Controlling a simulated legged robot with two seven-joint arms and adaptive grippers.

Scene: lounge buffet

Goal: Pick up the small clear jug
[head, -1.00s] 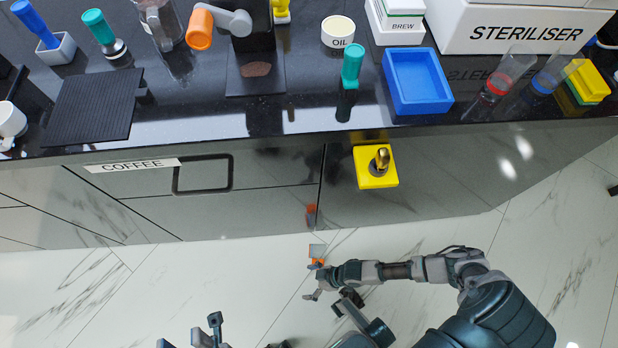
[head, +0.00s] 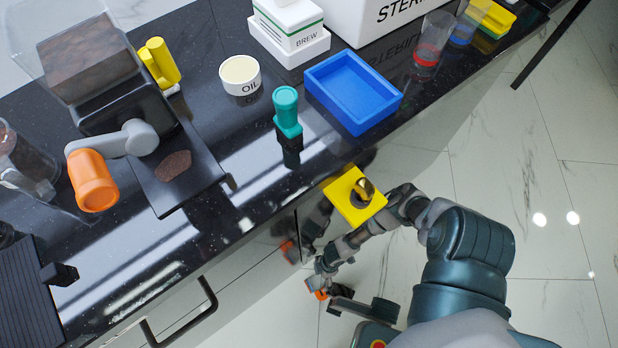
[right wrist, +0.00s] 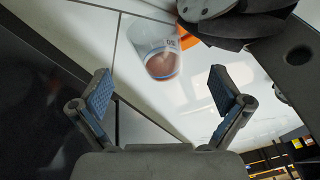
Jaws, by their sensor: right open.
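In the right wrist view a small clear jug (right wrist: 162,52) with dark lettering, a brownish bottom and an orange part beside it lies ahead of my right gripper (right wrist: 160,88). The gripper is open; the jug sits past and between the fingertips, with no contact visible. What holds or supports the jug cannot be told. In the head view my right gripper (head: 318,284) is low in front of the counter's face, small and partly hidden, with a small orange piece at it. A larger clear jug (head: 26,165) with dark contents stands at the far left. My left gripper is not clearly seen.
The black counter (head: 235,210) holds an orange-handled machine (head: 95,182), an OIL pot (head: 240,75), a teal-handled tool (head: 287,108), a blue tray (head: 352,90) and clear cups (head: 432,45). Floor (head: 530,190) is open at right.

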